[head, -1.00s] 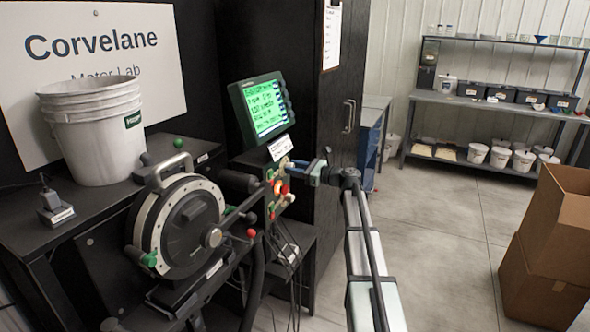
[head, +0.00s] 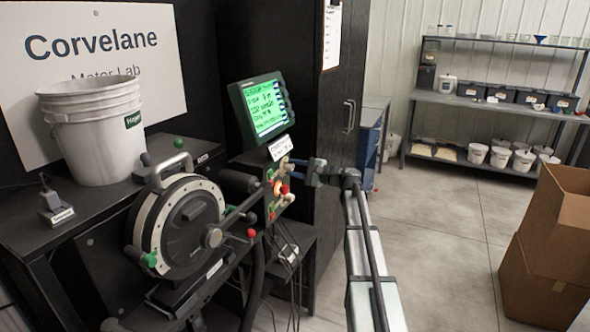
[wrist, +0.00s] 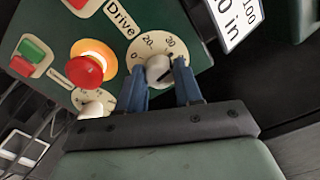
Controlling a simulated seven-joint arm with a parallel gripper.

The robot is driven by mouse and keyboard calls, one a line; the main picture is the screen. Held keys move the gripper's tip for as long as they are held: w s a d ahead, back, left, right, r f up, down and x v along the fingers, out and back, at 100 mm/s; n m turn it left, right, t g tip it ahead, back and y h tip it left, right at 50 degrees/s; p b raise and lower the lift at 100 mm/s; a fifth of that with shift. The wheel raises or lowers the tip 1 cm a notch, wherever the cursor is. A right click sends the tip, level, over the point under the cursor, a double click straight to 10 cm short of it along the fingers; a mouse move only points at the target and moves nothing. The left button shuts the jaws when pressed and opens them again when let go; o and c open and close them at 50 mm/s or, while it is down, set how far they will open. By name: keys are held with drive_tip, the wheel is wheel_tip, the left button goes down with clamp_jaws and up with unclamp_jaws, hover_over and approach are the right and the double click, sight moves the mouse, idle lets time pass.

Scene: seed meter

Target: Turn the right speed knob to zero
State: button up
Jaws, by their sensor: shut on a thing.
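The knob (wrist: 158,70) is pale grey and sits on a cream dial marked 0, 20 and 30, beside the word Drive in the wrist view. My gripper (wrist: 160,78) is shut on this knob, with one blue finger at each side. A dark mark on the knob seems to point up and right, away from the 0; its exact reading is unclear. In the head view my gripper (head: 296,166) reaches the control panel (head: 271,198) from the right, and its fingers partly hide the dial.
A red button (wrist: 85,71) with a glowing ring and a second pale knob (wrist: 96,104) are close left of the fingers. A green and red switch (wrist: 27,57) is farther left. A green-lit display (head: 264,106) stands above the panel. Cables hang below.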

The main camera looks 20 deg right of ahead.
drive_tip(key=n, duration=2.2)
drive_tip(key=shift+n, duration=0.4)
idle(0.3)
drive_tip(key=o, duration=1)
drive_tip(key=shift+o, duration=0.2)
drive_tip(key=v, duration=1.4)
